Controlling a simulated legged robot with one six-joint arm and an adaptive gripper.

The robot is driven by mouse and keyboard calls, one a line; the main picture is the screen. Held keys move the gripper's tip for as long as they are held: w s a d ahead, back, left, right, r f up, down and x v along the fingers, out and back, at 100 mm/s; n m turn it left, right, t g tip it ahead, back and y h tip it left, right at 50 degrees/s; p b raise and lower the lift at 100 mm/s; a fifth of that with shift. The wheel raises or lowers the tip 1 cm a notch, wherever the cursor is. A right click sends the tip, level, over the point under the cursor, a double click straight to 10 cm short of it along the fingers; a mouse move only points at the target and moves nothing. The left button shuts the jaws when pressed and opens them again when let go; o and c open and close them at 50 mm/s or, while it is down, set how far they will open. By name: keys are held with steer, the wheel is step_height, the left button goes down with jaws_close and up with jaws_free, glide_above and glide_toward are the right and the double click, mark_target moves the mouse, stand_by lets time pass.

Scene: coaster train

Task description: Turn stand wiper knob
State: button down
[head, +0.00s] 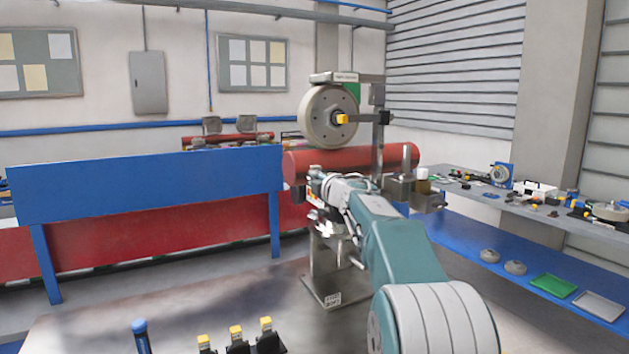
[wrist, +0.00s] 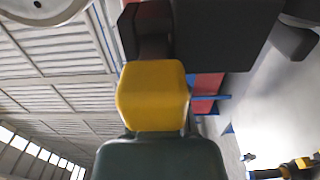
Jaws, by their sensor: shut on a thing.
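My gripper (head: 312,200) is against the stand just below the cylinder, partly hidden by my own arm. In the wrist view, my gripper's dark finger with a yellow tip (wrist: 153,95) fills the middle. Its tip meets a small black part, which looks like the wiper knob (wrist: 150,45), beside a larger black block (wrist: 225,32). The gripper is shut on the knob; the grip itself is largely hidden.
Several black pieces with yellow tops (head: 237,336) and a blue-capped item (head: 140,335) are at the table's front. A blue panel (head: 145,190) stands behind at left.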

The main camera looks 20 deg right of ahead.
steer(key=shift+w+a+f+g, duration=0.1)
steer(key=shift+f+g, duration=0.05)
steer(key=shift+g, duration=2.45)
steer(key=shift+w+g, duration=0.1)
steer(key=shift+g, duration=1.2)
steer(key=c, duration=0.7)
jaws_free()
steer(key=shift+f, duration=0.1)
